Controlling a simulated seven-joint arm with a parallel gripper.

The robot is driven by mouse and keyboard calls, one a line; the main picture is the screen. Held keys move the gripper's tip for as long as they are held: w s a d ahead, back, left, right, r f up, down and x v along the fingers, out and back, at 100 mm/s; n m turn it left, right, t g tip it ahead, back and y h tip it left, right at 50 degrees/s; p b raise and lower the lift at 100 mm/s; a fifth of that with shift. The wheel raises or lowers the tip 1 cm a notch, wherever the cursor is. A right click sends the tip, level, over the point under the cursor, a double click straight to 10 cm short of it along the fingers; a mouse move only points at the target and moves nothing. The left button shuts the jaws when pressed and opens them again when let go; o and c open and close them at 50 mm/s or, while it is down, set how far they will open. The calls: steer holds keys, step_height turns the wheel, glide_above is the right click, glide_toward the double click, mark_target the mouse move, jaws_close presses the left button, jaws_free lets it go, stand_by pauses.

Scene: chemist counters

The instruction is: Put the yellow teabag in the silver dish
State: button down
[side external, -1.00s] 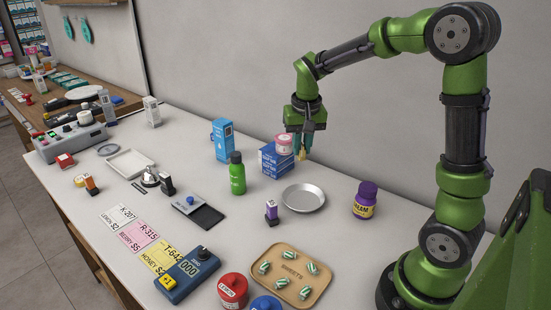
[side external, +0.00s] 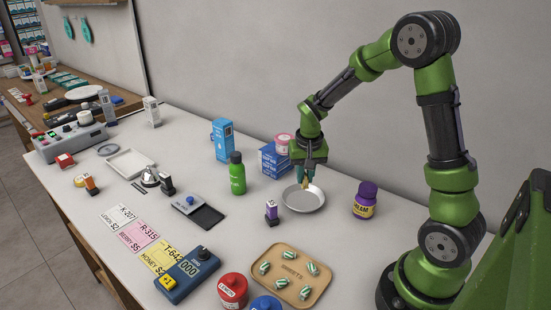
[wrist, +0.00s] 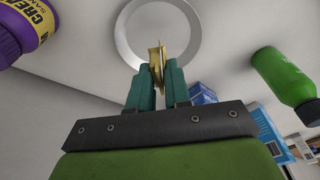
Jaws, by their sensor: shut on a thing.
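The silver dish (side external: 311,201) is a round, shallow metal plate on the white counter; its rim also shows in the wrist view (wrist: 122,30). My gripper (side external: 305,181) is over the dish's back part, pointing down. In the wrist view my gripper (wrist: 158,75) is shut on the yellow teabag (wrist: 158,58), which stands edge-on between the teal fingers. In the side view the teabag (side external: 305,186) is a small yellowish bit below the fingertips. I cannot tell whether it touches the dish.
A purple jar (side external: 365,201) stands right of the dish and a green bottle (side external: 237,174) left of it. Blue boxes (side external: 273,162) with a pink jar (side external: 282,143) are close behind. A small purple-topped stamp (side external: 271,211) and a sweets tray (side external: 290,275) are in front.

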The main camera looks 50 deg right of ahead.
mark_target(303, 201)
steer(key=shift+f, duration=2.5)
steer(key=c, duration=1)
jaws_free()
step_height(303, 201, up, 7)
steer(key=shift+r, duration=0.1)
